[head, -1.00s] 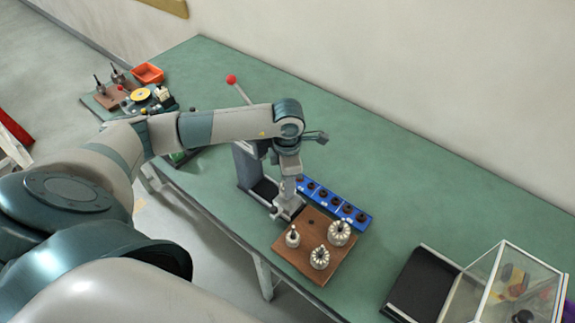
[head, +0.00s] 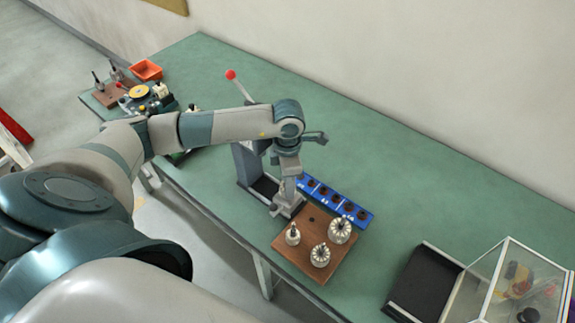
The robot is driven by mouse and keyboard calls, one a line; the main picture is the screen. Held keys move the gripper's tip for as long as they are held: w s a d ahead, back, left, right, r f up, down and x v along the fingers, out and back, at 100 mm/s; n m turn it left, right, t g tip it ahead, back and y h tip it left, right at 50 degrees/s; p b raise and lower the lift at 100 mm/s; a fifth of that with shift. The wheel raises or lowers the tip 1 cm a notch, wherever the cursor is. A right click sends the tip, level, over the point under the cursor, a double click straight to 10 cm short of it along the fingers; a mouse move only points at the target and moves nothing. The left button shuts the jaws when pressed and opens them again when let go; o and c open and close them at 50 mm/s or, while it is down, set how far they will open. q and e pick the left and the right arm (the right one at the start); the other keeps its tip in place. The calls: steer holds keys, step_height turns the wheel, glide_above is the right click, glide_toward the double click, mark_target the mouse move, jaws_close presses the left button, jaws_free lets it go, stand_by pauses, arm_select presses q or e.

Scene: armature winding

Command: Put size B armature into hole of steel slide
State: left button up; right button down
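A brown wooden board (head: 290,256) on the green table holds three pale, ribbed armatures: a small one (head: 293,236) at left, one at the front (head: 320,255) and a larger one (head: 340,230) at right. A dark empty hole (head: 311,220) shows near its back corner. My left gripper (head: 284,210) points down between the board's back left corner and a grey lever press (head: 246,165). Its fingertips are too small to tell whether it is open or holds an armature. My arm hides part of the press, and I cannot make out the steel slide's hole. My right gripper is out of view.
A blue strip (head: 364,218) with several dark round pieces lies behind the board. A black tray (head: 428,280) and clear box (head: 510,285) stand at right. An orange bin (head: 147,71) is far left. The table's back middle is clear.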

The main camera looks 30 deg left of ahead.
arm_select(q)
steer(key=o, duration=1.3)
steer(key=shift+r, duration=0.2)
steer(key=shift+r+p, duration=1)
steer(key=shift+r, duration=1.1)
